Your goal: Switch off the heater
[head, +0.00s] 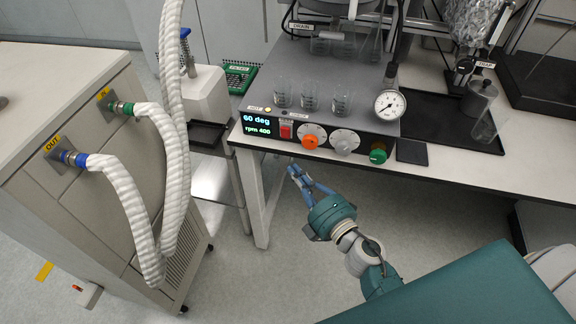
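The grey heater unit (330,70) stands on the white bench, with a black control panel along its front edge. Its lit display (257,124) reads "60 deg" and "rpm 400". To the right of the display are a red switch (286,130), an orange knob (310,141), a pale grey knob (344,147) and a green knob (378,156). My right gripper (297,173) is below the panel and in front of the bench edge, apart from the controls. Its blue fingers are small and seen at an angle, so their opening is unclear. My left gripper is not in view.
Several glass beakers (311,97) stand on the unit near the panel. A pressure gauge (390,105) rises at its right front corner. A grey cabinet with thick white hoses (128,190) stands at left. Floor in front of the bench is clear around my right arm.

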